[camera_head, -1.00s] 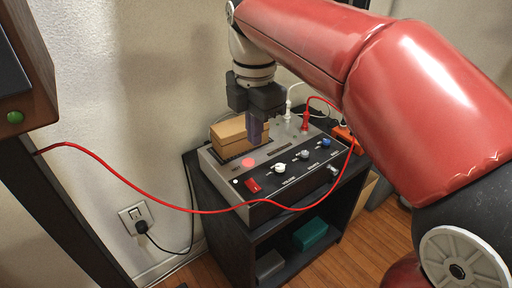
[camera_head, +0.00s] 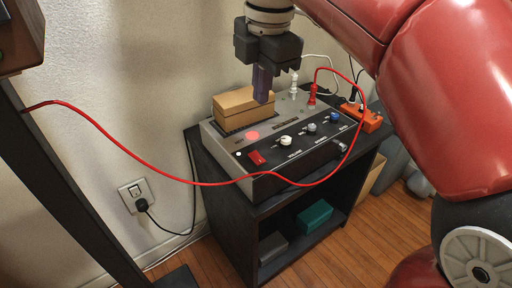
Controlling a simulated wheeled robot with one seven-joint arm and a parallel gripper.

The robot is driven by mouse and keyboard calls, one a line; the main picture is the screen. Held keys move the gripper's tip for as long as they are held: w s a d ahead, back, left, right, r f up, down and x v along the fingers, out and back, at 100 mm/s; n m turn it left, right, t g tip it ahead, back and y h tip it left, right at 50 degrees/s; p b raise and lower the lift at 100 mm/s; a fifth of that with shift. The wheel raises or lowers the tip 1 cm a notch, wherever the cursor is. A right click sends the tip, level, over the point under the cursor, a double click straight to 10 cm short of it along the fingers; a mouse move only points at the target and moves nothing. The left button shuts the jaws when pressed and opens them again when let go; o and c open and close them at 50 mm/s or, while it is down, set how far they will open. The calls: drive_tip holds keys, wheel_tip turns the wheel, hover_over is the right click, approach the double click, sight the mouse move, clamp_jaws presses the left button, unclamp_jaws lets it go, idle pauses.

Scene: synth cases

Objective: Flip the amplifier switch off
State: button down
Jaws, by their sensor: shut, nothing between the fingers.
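The amplifier (camera_head: 215,140) is a grey box with a black front panel, on top of a small black shelf unit. Its red rocker switch (camera_head: 257,158) is at the left end of the front panel, near the word VOLUME and a row of knobs (camera_head: 286,141). I cannot tell which way the rocker is tipped. A round pink-red spot (camera_head: 252,136) shows on the top face. My gripper (camera_head: 263,98) points down above the amplifier, behind the switch and beside the cardboard box. It is shut and empty.
A cardboard box (camera_head: 243,108) sits on the amplifier's back left. A red cable (camera_head: 160,177) hangs across the front, just below the switch. Red and white plugs (camera_head: 312,97) stand on top at the right. An orange power strip (camera_head: 362,117) lies beside it.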

sight(255, 155)
drive_tip(key=f+b, duration=0.1)
drive_tip(key=f, duration=0.3)
drive_tip(key=w+f+b, duration=0.1)
drive_tip(key=f, duration=0.4)
drive_tip(key=a+f+b, duration=0.1)
drive_tip(key=f, duration=0.3)
drive_tip(key=shift+w+f, duration=0.2)
drive_tip(key=shift+f, duration=0.2)
drive_tip(key=shift+p, duration=0.3)
drive_tip(key=g+p, duration=0.1)
drive_tip(key=p, duration=0.1)
drive_tip(key=shift+w+h+p, duration=0.1)
drive_tip(key=shift+h+p, duration=0.2)
drive_tip(key=shift+p, duration=0.05)
drive_tip(key=shift+f+b, duration=0.5)
drive_tip(key=shift+b, duration=0.05)
